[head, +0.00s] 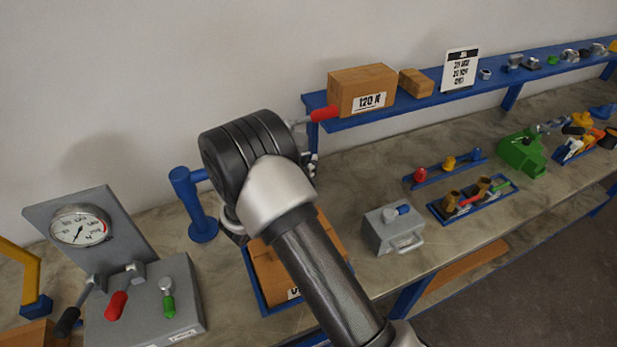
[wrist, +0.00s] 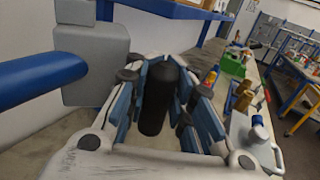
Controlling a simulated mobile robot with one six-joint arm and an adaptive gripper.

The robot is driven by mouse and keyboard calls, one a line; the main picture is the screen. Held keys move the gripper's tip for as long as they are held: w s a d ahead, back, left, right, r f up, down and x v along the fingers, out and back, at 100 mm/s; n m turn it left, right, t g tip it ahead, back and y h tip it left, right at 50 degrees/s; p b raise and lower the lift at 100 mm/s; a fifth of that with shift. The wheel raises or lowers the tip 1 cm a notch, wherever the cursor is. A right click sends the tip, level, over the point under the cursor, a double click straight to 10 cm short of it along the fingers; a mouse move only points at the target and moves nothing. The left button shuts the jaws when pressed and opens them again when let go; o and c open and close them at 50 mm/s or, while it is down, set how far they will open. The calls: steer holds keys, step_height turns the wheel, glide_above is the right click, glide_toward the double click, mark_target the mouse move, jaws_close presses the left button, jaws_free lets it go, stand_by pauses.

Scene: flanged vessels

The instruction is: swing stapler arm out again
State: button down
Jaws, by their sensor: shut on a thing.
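The stapler's blue post (head: 192,205) stands on the bench left of my wrist in the head view. Its blue arm runs to the right behind my wrist. In the wrist view a blue tube (wrist: 40,80) meets a grey block (wrist: 92,65) at the left. My gripper (wrist: 165,85) has its fingers on both sides of a black upright handle (wrist: 156,98) and is shut on it. In the head view my wrist hides the gripper and most of the stapler head. A cardboard box (head: 268,272) sits in a blue tray below my wrist.
A gauge panel with levers (head: 145,300) stands at the left. A blue shelf (head: 420,97) with boxes runs along the wall; a rod with a red grip (head: 325,113) shows before it. A grey case (head: 392,232) and a blue tray (head: 475,200) are at the right.

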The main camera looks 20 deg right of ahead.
steer(key=shift+w+a, duration=0.2)
steer(key=shift+w, duration=0.55)
steer(key=c, duration=1.4)
jaws_free()
steer(key=shift+a, duration=0.25)
steer(key=shift+s+d, duration=0.1)
steer(key=shift+d, duration=0.05)
steer(key=v, duration=1.2)
